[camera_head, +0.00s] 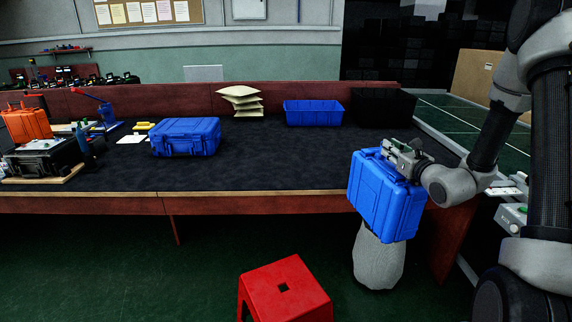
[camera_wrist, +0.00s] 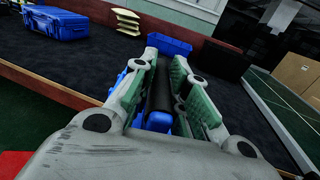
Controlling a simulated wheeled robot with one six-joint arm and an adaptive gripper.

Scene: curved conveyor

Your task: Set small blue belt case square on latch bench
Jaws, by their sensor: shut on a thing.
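My gripper (camera_head: 403,158) is shut on the handle side of a blue case (camera_head: 384,200). The case hangs tilted in front of the bench's front edge at the right, with its large ribbed face showing. In the wrist view, my gripper (camera_wrist: 163,92) closes around a dark handle bar, and part of the blue case (camera_wrist: 158,122) shows between the fingers. The bench (camera_head: 270,165) has a dark mat top and a wooden front edge. A second blue case (camera_head: 186,137) lies flat on it, left of centre; it also shows in the wrist view (camera_wrist: 57,22).
A blue bin (camera_head: 313,112) and a black bin (camera_head: 381,107) stand at the back right. Stacked pale pads (camera_head: 240,101) sit at the back. An orange case (camera_head: 27,122) and tools fill the left end. A red stool (camera_head: 285,290) and grey sack (camera_head: 379,260) stand in front. The bench's middle is clear.

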